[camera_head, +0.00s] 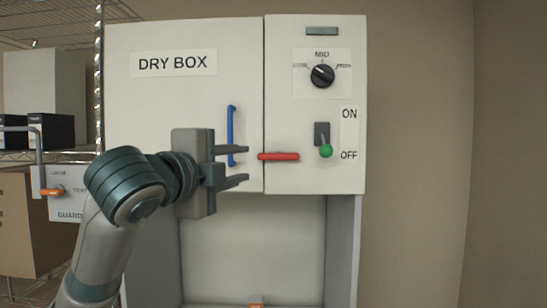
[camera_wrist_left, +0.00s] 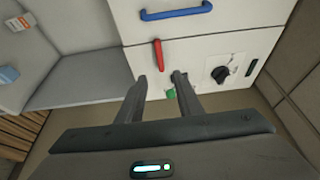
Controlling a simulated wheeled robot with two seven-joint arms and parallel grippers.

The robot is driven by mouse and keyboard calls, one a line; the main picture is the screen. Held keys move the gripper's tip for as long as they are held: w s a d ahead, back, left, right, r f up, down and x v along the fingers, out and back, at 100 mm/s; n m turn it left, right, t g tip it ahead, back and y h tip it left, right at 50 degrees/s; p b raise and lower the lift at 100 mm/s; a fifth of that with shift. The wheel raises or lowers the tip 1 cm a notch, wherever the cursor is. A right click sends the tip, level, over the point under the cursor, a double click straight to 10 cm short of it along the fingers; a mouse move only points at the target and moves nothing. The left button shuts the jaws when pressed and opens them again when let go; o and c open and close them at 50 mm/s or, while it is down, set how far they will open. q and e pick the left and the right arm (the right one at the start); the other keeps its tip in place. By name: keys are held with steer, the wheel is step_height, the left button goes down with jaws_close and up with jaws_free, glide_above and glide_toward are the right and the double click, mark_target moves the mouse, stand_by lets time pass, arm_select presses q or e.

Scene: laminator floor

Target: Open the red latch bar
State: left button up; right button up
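The red latch bar (camera_head: 278,156) lies level across the seam between the dry box door (camera_head: 180,100) and the control panel beside it. My left gripper (camera_head: 247,165) is just left of the bar in the head view, with its two fingers apart and nothing between them. In the left wrist view, the red latch bar (camera_wrist_left: 158,54) shows beyond the fingertips (camera_wrist_left: 160,78), roughly in line with the gap between them. I see no contact with the bar. My right gripper is not in view.
A blue handle (camera_head: 231,136) stands upright on the door, close to my left gripper. The panel carries a black dial (camera_head: 322,75) and a green-tipped switch (camera_head: 325,150). A guard box with an orange lever (camera_head: 52,191) is at the left. Below the door is an open recess (camera_head: 255,245).

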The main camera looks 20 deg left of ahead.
mark_target(276, 157)
arm_select(q)
steer(key=w+p, duration=0.2)
steer(key=w, duration=0.3)
steer(key=w+d+p, duration=0.1)
steer(key=w+p, duration=0.2)
steer(key=w, duration=0.2)
steer(key=w+p, duration=0.2)
steer(key=w, duration=0.3)
steer(key=shift+w+d, duration=0.3)
steer(key=shift+d, duration=0.05)
steer(key=shift+w+d+p, duration=0.1)
steer(key=shift+w+p, duration=0.25)
steer(key=shift+w, duration=0.25)
steer(key=shift+f, duration=0.1)
jaws_close()
